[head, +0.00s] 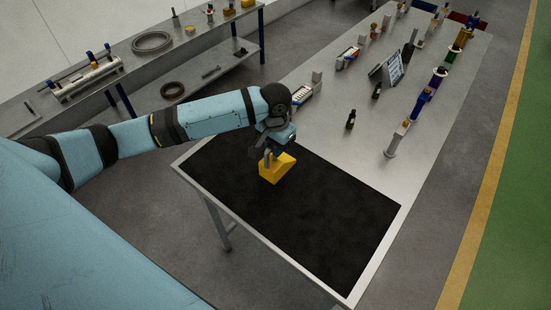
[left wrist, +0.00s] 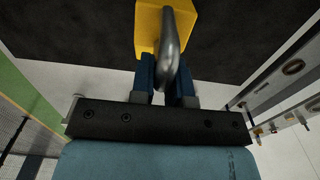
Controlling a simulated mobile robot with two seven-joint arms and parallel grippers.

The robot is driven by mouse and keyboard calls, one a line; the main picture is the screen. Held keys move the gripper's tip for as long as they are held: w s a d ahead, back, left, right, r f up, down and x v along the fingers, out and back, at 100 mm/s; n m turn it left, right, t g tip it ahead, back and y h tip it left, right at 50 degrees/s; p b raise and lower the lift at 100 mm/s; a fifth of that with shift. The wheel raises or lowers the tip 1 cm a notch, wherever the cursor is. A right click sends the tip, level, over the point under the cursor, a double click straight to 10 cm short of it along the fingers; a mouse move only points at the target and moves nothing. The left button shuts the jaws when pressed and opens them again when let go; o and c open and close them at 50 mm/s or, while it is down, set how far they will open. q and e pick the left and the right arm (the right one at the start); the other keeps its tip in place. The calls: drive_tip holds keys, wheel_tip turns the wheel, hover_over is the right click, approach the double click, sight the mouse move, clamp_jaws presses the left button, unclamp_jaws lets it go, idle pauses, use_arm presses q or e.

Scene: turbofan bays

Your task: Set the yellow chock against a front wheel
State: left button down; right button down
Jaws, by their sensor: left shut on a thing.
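The yellow chock (head: 278,170) is a wedge-shaped block with a grey handle. My left gripper (head: 269,155) is shut on it, over the black mat on the table. In the left wrist view the chock (left wrist: 149,28) shows at the top, with its grey handle between the two blue fingers of my left gripper (left wrist: 165,75). Whether the chock touches the mat or hangs just above it, I cannot tell. No wheel shows in either view. My right gripper is not in view.
The black mat (head: 330,215) covers the near end of the grey table and is otherwise clear. Small dark bottles (head: 351,120) and several colored fittings stand farther back. A shelf bench (head: 130,75) with rings and parts runs along the left.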

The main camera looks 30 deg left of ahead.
sight(275, 160)
use_arm(q)
drive_tip(key=shift+f, duration=3)
drive_tip(key=c, duration=1.5)
unclamp_jaws()
drive_tip(key=shift+f+p, duration=0.15)
drive_tip(key=shift+p, duration=0.15)
drive_tip(key=shift+c, duration=0.2)
drive_tip(key=o, duration=0.4)
drive_tip(key=shift+o, duration=0.2)
